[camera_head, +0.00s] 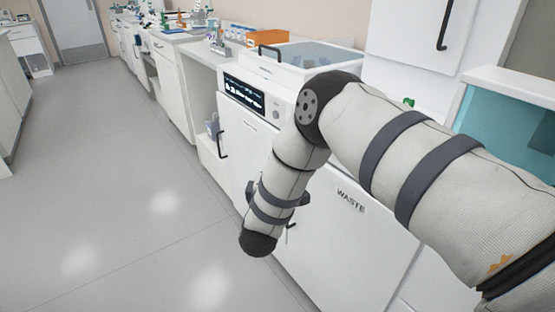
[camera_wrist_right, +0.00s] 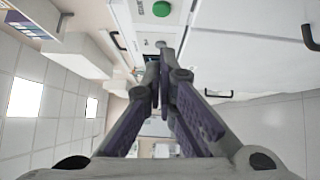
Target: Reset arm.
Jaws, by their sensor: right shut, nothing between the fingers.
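My right arm comes in from the right in the head view, bends at a dark joint and points down in front of the white cabinets. Its gripper cannot be made out there. In the right wrist view, my right gripper (camera_wrist_right: 160,68) has its two fingers drawn together at the tips, with nothing between them. My left arm and gripper are not in view.
A white machine with a dark display (camera_head: 244,96) and a clear-topped box (camera_head: 312,57) stand behind my arm. A cabinet door marked WASTE (camera_head: 340,240) is close by. A green button (camera_wrist_right: 161,8) shows beyond the fingers. Open grey floor (camera_head: 120,200) lies left.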

